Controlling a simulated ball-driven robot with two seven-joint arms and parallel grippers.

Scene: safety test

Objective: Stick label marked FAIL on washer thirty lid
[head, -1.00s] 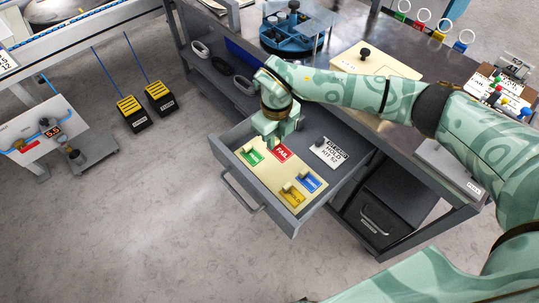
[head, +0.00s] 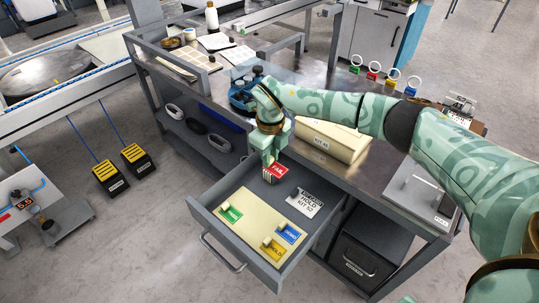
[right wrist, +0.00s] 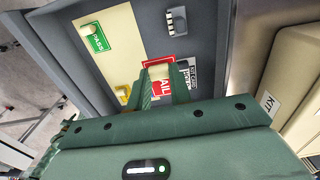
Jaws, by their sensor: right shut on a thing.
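My right gripper (head: 270,160) is shut on the red FAIL label (head: 278,171) and holds it above the open drawer. In the right wrist view the red label (right wrist: 166,78) sits between the two fingers, with a pale block at its top. On the cream board (head: 262,222) in the drawer lie a green label (head: 230,213), a blue label (head: 288,233) and a yellow HOLD label (head: 273,248). I cannot make out which thing is the washer thirty lid. My left gripper is not in view.
A white-and-black card (head: 306,201) lies in the drawer (head: 236,191). A blue round fixture (head: 241,96) is beside my wrist. Several coloured ring tags (head: 373,72) stand at the bench's back edge.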

